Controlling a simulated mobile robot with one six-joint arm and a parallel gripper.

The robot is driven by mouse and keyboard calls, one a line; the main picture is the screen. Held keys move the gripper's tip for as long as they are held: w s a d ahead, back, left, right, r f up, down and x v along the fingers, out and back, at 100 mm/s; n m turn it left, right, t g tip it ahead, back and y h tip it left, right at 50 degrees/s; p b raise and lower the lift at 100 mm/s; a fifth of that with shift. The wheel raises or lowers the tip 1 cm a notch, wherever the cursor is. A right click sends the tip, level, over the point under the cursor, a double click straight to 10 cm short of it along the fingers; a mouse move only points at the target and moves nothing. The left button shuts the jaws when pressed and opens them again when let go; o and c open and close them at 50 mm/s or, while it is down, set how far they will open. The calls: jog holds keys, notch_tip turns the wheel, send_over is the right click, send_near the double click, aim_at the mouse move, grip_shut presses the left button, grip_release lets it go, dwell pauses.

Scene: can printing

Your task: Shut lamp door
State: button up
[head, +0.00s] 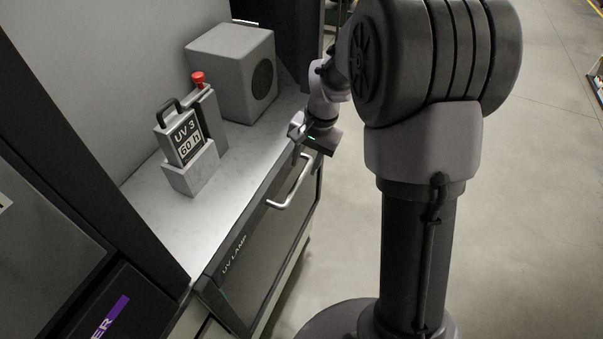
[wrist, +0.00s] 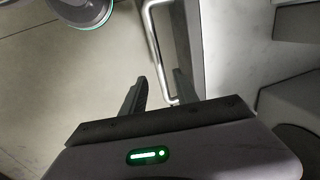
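The lamp door (head: 262,243) is the dark front panel marked UV LAMP, below the white counter. In the head view it looks flush or nearly flush with the cabinet; I cannot tell whether it is fully shut. Its pale bar handle (head: 292,190) runs along the upper edge, and it also shows in the wrist view (wrist: 155,48). My gripper (wrist: 158,75) is open, its two dark fingers apart. In the wrist view the lower end of the handle appears between them, with no clear contact. In the head view the gripper is at the door's far end, fingertips largely hidden.
On the counter (head: 170,220) stand a UV 3 block marked 60 h (head: 186,142) in a grey holder, a red-knobbed post (head: 209,115) and a grey box (head: 235,72). A dark machine is at the left. The floor (head: 540,200) to the right is clear.

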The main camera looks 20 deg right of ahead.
aim_at(302, 176)
jog(key=f, duration=0.4)
jog(key=shift+w+a+f+b, duration=0.1)
jog(key=shift+w+a+b, duration=0.2)
jog(key=shift+b, duration=0.05)
grip_shut()
dwell(1.0)
